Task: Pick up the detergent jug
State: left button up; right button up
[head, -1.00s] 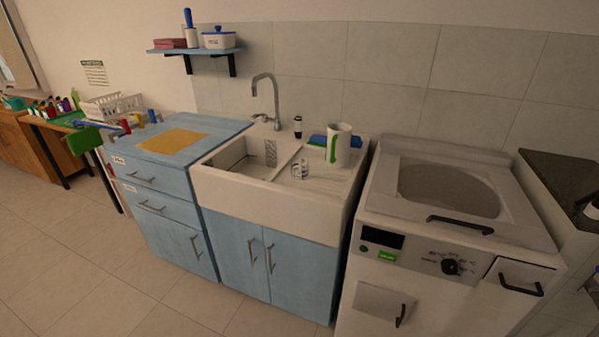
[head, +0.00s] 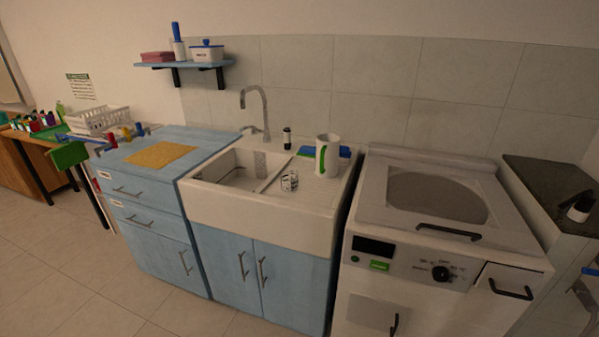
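A white jug with a green stripe (head: 327,157) stands upright on the drainboard of the white sink (head: 262,210). It is the only jug-like thing I can make out, but I cannot read a label that marks it as detergent. A blue and green item lies behind it, partly hidden. Neither of my grippers shows in the head view.
The faucet (head: 254,110) rises at the back. A washing machine (head: 437,195) stands right of the sink, blue drawers (head: 146,200) left. Floor in front is clear.

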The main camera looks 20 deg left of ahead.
aim_at(328, 145)
jog(key=i+j+z, duration=0.15)
jog(key=j, duration=0.2)
jog(key=i+j+z, duration=0.2)
jog(key=j, duration=0.15)
jog(key=i+j+z, duration=0.15)
jog(key=j, duration=0.2)
jog(key=j+z, duration=0.15)
jog(key=j, duration=0.25)
jog(key=i+j+z, duration=0.15)
jog(key=j, duration=0.25)
jog(key=k+l, duration=0.05)
